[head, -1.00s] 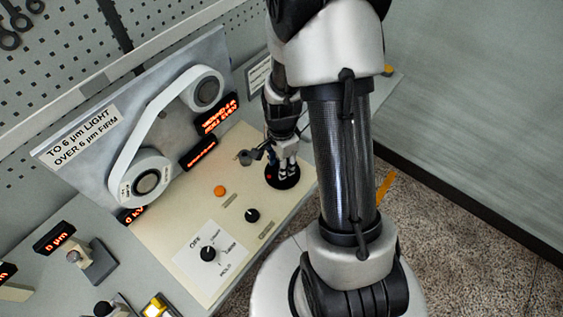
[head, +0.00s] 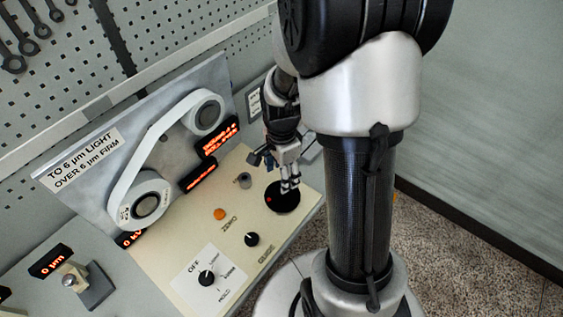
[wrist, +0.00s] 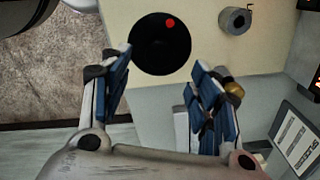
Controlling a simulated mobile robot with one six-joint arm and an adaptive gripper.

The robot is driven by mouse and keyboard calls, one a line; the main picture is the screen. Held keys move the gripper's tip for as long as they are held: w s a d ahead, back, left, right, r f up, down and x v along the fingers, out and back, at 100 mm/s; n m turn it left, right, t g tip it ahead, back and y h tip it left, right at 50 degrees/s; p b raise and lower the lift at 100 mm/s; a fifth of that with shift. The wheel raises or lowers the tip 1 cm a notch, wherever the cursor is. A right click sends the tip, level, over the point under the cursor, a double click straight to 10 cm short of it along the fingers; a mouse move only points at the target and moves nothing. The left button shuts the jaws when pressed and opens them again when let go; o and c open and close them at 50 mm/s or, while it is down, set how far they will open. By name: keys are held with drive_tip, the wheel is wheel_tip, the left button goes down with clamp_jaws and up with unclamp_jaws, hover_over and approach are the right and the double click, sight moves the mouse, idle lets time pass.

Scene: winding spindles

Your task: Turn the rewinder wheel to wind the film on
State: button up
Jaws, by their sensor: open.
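The wheel (head: 285,200) is a flat black disc with a red dot near its left edge, set in the cream panel. In the wrist view the wheel (wrist: 155,50) lies just beyond my fingertips, with its red dot at the upper right. My gripper (head: 289,184) hangs over the far part of the wheel. In the wrist view my gripper (wrist: 160,66) is open, with blue-padded fingers apart and nothing between them. Contact with the wheel cannot be told. White film (head: 155,143) runs between a lower left reel (head: 147,204) and an upper right reel (head: 207,115).
The cream panel (head: 190,240) also bears a small grey cylinder (head: 244,180), an orange button (head: 220,214), a black knob (head: 251,239) and a selector knob (head: 206,278). Red-lit displays (head: 218,139) stand behind. Open floor lies to the right.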

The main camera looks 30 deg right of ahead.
wheel_tip(320, 180, up, 5)
idle(1.4)
